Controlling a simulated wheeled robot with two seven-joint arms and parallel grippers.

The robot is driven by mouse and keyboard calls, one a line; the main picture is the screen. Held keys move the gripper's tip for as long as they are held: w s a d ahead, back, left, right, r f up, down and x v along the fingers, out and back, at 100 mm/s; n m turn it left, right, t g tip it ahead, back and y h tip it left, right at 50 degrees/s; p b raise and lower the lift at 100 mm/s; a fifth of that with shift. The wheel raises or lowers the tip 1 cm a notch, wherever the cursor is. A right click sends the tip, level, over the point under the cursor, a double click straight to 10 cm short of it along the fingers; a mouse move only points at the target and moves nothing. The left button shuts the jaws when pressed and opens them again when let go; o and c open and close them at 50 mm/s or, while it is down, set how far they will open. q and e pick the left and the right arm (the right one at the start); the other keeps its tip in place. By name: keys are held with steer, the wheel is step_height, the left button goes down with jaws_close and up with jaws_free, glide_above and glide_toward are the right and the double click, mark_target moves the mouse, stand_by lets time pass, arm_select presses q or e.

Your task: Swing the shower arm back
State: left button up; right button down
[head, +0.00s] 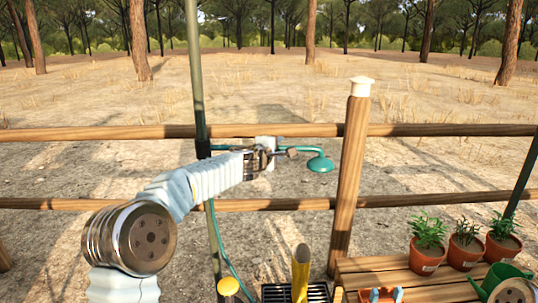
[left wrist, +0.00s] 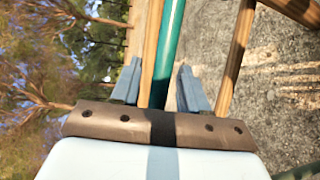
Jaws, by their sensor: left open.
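The teal shower arm (head: 303,149) reaches out to the right from a tall green pole (head: 196,70) and ends in a teal shower head (head: 321,164) that hangs down. My left gripper (head: 283,151) is at the shower arm, between the pole and the head, and partly hides it. In the left wrist view, the teal arm (left wrist: 169,40) runs between the two spread fingers of my left gripper (left wrist: 158,82). The fingers are open, and I cannot tell whether either touches the arm. My right gripper is not in view.
A wooden rail fence (head: 440,130) with a white-capped post (head: 350,170) stands close to the shower head. At the lower right, a wooden bench (head: 370,267) carries potted plants (head: 428,232) and a green watering can (head: 495,280). A yellow tube (head: 300,272) stands at the bottom.

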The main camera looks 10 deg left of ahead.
arm_select(q)
steer(key=b+v, duration=0.2)
steer(key=v, duration=1)
steer(key=shift+s, duration=0.2)
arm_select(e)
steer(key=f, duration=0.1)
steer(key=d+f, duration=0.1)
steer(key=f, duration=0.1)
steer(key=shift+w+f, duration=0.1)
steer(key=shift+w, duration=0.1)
